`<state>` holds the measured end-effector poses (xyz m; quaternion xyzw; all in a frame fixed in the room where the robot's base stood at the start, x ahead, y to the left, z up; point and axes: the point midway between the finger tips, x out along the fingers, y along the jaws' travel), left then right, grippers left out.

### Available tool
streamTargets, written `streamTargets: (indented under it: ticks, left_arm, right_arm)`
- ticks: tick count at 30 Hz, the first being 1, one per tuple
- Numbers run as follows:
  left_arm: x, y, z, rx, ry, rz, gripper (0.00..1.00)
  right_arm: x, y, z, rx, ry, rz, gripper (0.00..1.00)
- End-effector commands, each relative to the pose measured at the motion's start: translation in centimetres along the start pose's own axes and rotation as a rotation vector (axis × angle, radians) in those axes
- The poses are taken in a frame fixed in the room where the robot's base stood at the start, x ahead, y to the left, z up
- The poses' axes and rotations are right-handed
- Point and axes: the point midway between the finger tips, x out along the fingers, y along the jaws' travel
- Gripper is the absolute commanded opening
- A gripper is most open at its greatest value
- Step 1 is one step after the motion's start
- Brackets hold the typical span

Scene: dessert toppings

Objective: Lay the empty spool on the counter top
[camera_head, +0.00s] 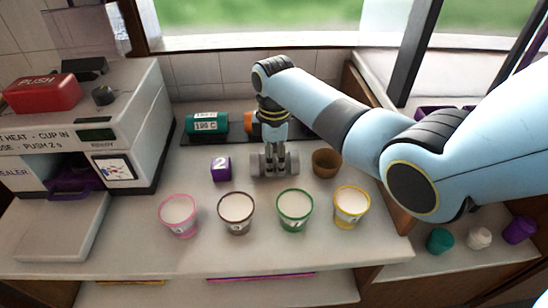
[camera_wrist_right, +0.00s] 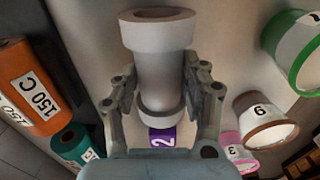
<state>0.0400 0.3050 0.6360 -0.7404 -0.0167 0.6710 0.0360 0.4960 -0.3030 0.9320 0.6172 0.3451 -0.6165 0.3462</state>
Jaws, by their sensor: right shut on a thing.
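The empty spool (camera_head: 257,165) is pale grey with a wide flange at each end. In the head view it lies sideways, low at the middle of the pale counter top (camera_head: 330,245). My right gripper (camera_head: 276,160) comes down from above and is shut around its middle. In the right wrist view the spool (camera_wrist_right: 162,62) sits between the two fingers of the gripper (camera_wrist_right: 160,85), its open end facing up the picture. Whether the spool touches the counter I cannot tell. My left gripper is not in view.
A purple block marked 2 (camera_head: 220,169) stands left of the spool, a brown cup (camera_head: 326,162) right. Several filled cups (camera_head: 236,212) stand in front. A teal roll (camera_head: 207,123) and an orange roll (camera_head: 251,122) lie behind. A sealing machine (camera_head: 115,135) is at left.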

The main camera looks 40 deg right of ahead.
Motion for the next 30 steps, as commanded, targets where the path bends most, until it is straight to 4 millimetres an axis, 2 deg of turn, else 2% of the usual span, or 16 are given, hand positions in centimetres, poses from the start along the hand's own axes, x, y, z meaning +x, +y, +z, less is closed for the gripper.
streamTargets:
  ticks: [5,6,11,17,21,24,30]
  left_arm:
    - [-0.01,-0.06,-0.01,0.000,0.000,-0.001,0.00]
    - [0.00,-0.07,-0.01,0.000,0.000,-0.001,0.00]
    - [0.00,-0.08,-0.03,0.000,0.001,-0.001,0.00]
    - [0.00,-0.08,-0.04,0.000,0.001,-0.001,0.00]
    - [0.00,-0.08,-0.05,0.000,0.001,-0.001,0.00]
    - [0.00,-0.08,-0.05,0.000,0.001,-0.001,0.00]
    - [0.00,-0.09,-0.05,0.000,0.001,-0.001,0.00]
  right_arm:
    - [-0.01,0.01,0.00,0.000,0.000,0.000,0.15]
    - [-0.01,0.01,0.00,0.000,0.000,0.000,0.50]
    - [0.00,0.01,0.00,0.000,0.000,0.000,0.71]
    - [0.01,0.00,0.00,0.000,0.000,0.000,0.72]
    - [0.02,-0.01,0.00,0.000,0.000,0.000,0.90]
    - [0.01,-0.01,0.00,0.000,0.000,0.000,1.00]
    - [0.01,-0.01,0.00,0.000,0.000,0.000,1.00]
